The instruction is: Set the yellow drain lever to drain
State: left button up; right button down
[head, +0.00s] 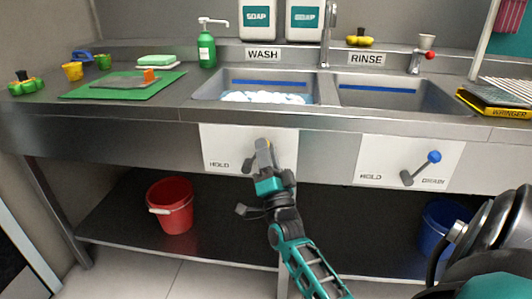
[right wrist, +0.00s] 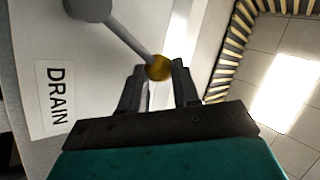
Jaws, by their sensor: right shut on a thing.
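The yellow drain lever shows in the right wrist view as a yellow ball knob (right wrist: 158,68) on a grey rod. The rod runs from a dark pivot on the white panel, up and toward the side of the DRAIN label (right wrist: 60,98). My right gripper (right wrist: 156,80) has its two fingers closed around the knob. In the head view my right gripper (head: 268,168) is in front of the left white panel (head: 228,142), below the WASH sink. It hides most of the lever and the panel's DRAIN label; the HOLD label (head: 219,164) shows. My left gripper is not in view.
A blue-knobbed lever (head: 434,157) on the right panel under the RINSE sink points up and right. The WASH sink (head: 215,98) holds foamy water. A red bucket (head: 171,205) stands on the lower shelf, a blue bucket (head: 437,232) at the right.

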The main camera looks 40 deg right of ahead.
jog(key=shift+f, duration=0.1)
jog(key=c, duration=1.1)
grip_release()
jog(key=v, duration=1.3)
jog(key=shift+p, duration=0.35)
